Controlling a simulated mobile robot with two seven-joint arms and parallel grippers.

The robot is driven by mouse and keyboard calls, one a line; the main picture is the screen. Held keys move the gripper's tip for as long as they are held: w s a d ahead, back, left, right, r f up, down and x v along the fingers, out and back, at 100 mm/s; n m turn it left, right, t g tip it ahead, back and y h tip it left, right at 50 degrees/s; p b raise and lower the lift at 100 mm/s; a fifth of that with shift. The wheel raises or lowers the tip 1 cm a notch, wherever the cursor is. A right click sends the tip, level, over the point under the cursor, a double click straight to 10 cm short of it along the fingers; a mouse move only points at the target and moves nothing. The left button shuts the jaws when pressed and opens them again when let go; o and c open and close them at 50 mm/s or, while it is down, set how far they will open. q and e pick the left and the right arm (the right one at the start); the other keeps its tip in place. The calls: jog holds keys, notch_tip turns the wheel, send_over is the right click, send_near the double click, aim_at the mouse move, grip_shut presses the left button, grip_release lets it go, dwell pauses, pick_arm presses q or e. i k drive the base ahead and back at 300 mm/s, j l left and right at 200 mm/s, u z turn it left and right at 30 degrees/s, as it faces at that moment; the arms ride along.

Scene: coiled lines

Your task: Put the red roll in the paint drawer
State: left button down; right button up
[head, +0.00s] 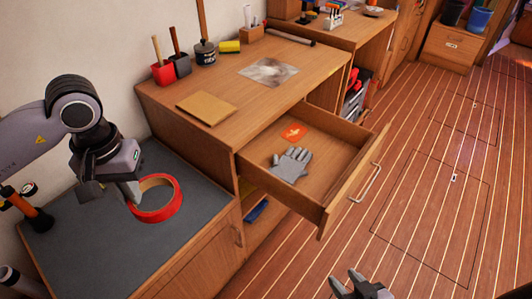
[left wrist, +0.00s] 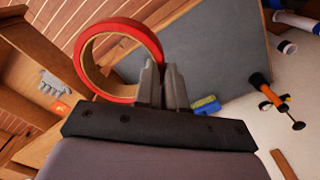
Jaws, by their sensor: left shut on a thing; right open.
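The red roll (head: 176,212) is a ring of red tape with a tan inner core. The open wooden drawer (head: 335,180) is to the right of the roll and holds a grey glove (head: 291,164) and an orange patch (head: 293,133). My right gripper (head: 360,286) is open and empty at the bottom, over the floor.
The dark grey counter (head: 95,245) is mostly clear. The wooden desk (head: 235,105) above the drawer holds a tan board (head: 206,108), a stained sheet (head: 268,71) and pots with brushes (head: 163,73).

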aim_at(336, 152)
jog(key=l, duration=0.7)
jog(key=k+l+u, duration=0.15)
jog(key=l, duration=0.85)
jog(key=i+l, duration=0.1)
jog(key=l, duration=0.25)
jog(key=i+l, duration=0.15)
jog(key=l, duration=0.15)
jog(key=i+l+u, duration=0.1)
jog(key=i+l, duration=0.15)
jog(key=i, duration=0.3)
jog(key=i+l+u, duration=0.15)
jog(key=i, duration=0.3)
